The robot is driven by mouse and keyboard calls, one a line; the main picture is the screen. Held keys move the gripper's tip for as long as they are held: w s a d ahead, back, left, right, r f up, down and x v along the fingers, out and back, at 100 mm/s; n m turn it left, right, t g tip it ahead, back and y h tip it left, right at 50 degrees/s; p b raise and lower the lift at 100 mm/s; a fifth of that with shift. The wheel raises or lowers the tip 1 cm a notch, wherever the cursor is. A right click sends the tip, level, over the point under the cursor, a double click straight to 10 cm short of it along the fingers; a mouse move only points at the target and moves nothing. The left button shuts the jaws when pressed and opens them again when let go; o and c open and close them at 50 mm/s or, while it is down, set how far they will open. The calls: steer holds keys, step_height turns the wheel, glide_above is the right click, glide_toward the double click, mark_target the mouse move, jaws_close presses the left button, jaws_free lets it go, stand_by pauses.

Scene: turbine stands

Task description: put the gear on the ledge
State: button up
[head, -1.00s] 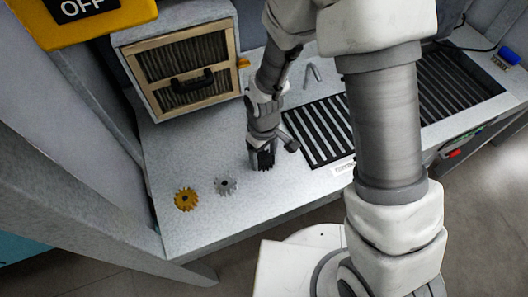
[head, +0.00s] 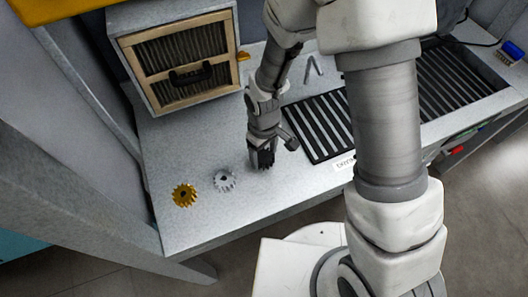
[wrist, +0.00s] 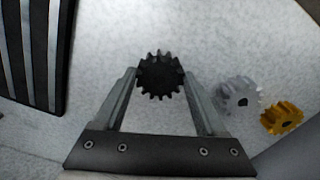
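A black toothed gear (wrist: 160,75) lies between the two fingertips of my gripper (wrist: 159,82) in the wrist view. The fingers look to touch it on both sides. In the head view my gripper (head: 263,158) points down at the grey worktop and largely hides this dark gear. A silver gear (head: 224,180) and a gold gear (head: 184,195) lie flat to its left. They also show at the right of the wrist view, silver (wrist: 238,97) nearer and gold (wrist: 282,118) farther. I cannot tell which surface is the ledge.
A wood-framed box (head: 184,68) with a black handle stands at the back left of the worktop (head: 205,222). A black slatted grille (head: 318,124) lies right of my gripper. A small bent metal piece (head: 313,68) lies behind it. The worktop's front left is clear.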

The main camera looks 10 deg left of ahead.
mark_target(264, 156)
steer(key=o, duration=0.4)
steer(key=shift+c, duration=0.2)
steer(key=shift+r, duration=0.1)
steer(key=shift+r+p, duration=2.45)
steer(key=shift+r, duration=0.95)
steer(key=shift+r, duration=0.1)
steer(key=w+d+r+m+t, duration=0.1)
steer(key=d+r+m, duration=0.1)
steer(key=d+r, duration=0.5)
steer(key=w+d+r+m+t, duration=0.1)
steer(key=d+r+m+t, duration=0.15)
steer(key=r, duration=0.85)
steer(key=s+d+r+m+t, duration=0.2)
steer(key=s+d+r+m, duration=0.4)
steer(key=s+d+r, duration=0.4)
steer(key=shift+d+r, duration=0.25)
steer(key=shift+r, duration=0.55)
